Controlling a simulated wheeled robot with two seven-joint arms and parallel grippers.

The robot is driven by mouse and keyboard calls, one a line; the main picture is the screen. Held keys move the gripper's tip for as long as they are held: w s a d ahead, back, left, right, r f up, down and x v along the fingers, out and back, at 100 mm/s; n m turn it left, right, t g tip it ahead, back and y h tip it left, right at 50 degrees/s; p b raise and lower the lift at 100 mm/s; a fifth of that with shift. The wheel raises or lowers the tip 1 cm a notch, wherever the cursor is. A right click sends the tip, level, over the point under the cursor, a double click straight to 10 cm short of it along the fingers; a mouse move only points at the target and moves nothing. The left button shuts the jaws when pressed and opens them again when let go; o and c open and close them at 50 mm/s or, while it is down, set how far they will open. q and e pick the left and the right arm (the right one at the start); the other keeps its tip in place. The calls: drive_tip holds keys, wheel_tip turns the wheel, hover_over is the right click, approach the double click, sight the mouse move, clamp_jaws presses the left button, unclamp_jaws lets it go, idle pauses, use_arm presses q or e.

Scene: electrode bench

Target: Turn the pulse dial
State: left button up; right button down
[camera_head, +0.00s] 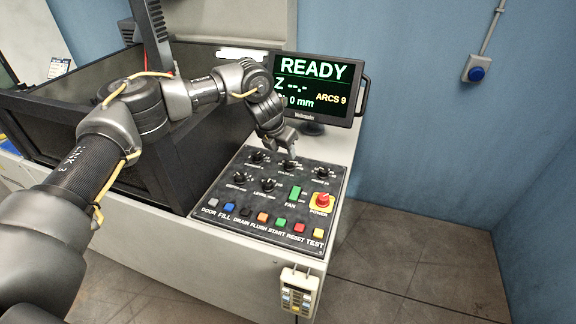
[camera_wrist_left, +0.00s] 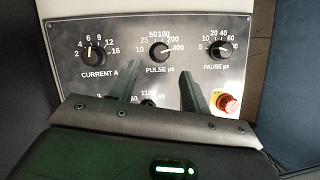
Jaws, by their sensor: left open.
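The pulse dial (camera_wrist_left: 160,52) is a black round knob in the middle of the top row of the control panel (camera_wrist_left: 66,72), with "PULSE µs" printed under it. Its pale mark seems to point right, near the 200 to 400 end. In the head view the dial (camera_head: 290,166) is just below the gripper's tips. My left gripper (camera_head: 291,148) is open and empty, above the panel's back edge. In the wrist view its two dark fingers (camera_wrist_left: 160,85) stand apart, with the dial in line with the gap. I cannot tell whether they touch it. My right gripper is not in view.
The current dial (camera_wrist_left: 93,52) and pause dial (camera_wrist_left: 219,49) flank the pulse dial. A red power knob (camera_head: 322,201), a green fan switch (camera_head: 295,193) and several coloured buttons fill the panel's front. A screen (camera_head: 315,88) reading READY stands behind. A black-walled tank (camera_head: 200,160) is at left.

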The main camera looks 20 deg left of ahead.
sight(289, 162)
use_arm(q)
drive_tip(key=b+x, duration=0.4)
drive_tip(key=x, duration=0.3)
drive_tip(key=shift+d, duration=0.1)
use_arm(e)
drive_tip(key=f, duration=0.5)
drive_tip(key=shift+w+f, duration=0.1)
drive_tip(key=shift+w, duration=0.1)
use_arm(q)
drive_tip(key=c, duration=1)
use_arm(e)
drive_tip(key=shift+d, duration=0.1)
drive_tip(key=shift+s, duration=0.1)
use_arm(q)
drive_tip(key=n, duration=0.1)
drive_tip(key=n+y+p, duration=0.1)
drive_tip(key=n, duration=0.1)
drive_tip(key=shift+d+r+n, duration=0.1)
drive_tip(key=shift+d+n, duration=0.05)
drive_tip(key=shift+n, duration=0.15)
drive_tip(key=shift+n+y, duration=0.6)
drive_tip(key=shift+n, duration=0.4)
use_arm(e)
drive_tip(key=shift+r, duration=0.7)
